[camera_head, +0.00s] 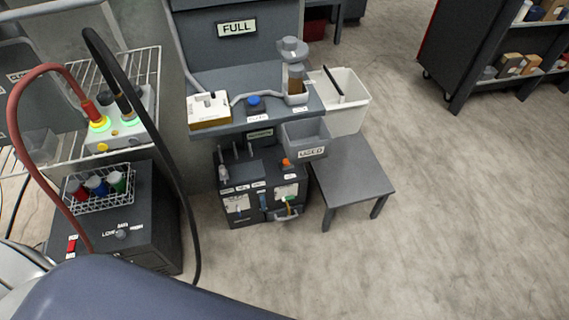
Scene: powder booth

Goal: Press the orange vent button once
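A small orange button-like knob (287,164) sits on top of the dark control box (248,214) under the grey shelf, at the middle of the head view. It is partly close under the grey "USED" bin, and it is too small to tell whether it is pressed. A label sits near it, but I cannot read it. Neither of my grippers is in view.
The grey shelf (221,122) above the box carries a blue button (254,102) and a jar. A low grey table (352,173) and a white bin (354,112) stand to the right. Red (19,100) and black (172,172) hoses hang at left.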

